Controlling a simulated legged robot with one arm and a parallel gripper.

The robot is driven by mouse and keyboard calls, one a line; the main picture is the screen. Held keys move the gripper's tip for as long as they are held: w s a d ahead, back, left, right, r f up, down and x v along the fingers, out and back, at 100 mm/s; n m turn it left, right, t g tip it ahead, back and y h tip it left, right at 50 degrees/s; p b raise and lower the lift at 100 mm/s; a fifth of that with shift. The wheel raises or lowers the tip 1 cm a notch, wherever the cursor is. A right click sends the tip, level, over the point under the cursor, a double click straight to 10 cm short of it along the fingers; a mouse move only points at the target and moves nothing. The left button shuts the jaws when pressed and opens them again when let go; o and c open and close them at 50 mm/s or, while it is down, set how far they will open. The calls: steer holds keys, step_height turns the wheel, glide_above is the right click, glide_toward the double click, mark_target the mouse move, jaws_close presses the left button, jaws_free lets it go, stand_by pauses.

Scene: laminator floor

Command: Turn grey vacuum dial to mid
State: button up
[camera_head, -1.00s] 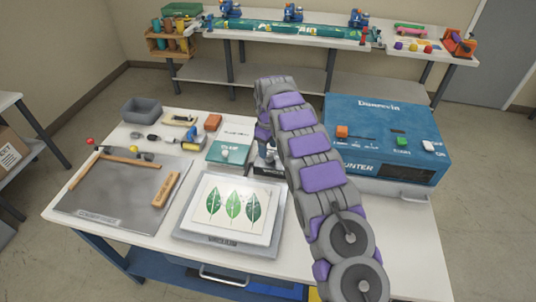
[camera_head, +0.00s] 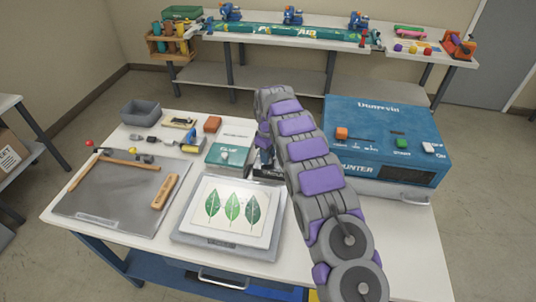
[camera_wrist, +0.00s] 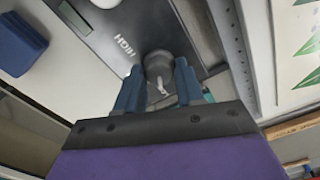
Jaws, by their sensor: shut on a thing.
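The grey vacuum dial (camera_wrist: 158,63) is a round knob with a white pointer mark, on a dark panel (camera_wrist: 118,28) in the wrist view. The word HIGH appears upside down to the left of the dial. My gripper (camera_wrist: 160,78) has its two blue fingers on either side of the dial, shut on it. In the head view my arm hides the dial and gripper; only part of the dark unit (camera_head: 266,166) shows beside the arm. The other dial markings are not readable.
The sealed-leaf tray (camera_head: 182,240) lies close left of my arm. A blue laminator (camera_head: 385,125) stands to the right with coloured buttons. A grey mat (camera_head: 105,200) with tools and a teal box (camera_head: 228,156) lie on the left.

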steer(key=shift+c, duration=1.4)
steer(key=shift+r+p, duration=0.1)
steer(key=shift+p, duration=0.25)
steer(key=m+p, duration=0.3)
steer(key=m, duration=0.1)
steer(key=m+p, duration=0.2)
steer(key=m, duration=0.1)
steer(key=shift+m, duration=0.3)
steer(key=shift+m+p, duration=0.8)
steer(key=shift+m, duration=1.3)
steer(key=o, duration=1)
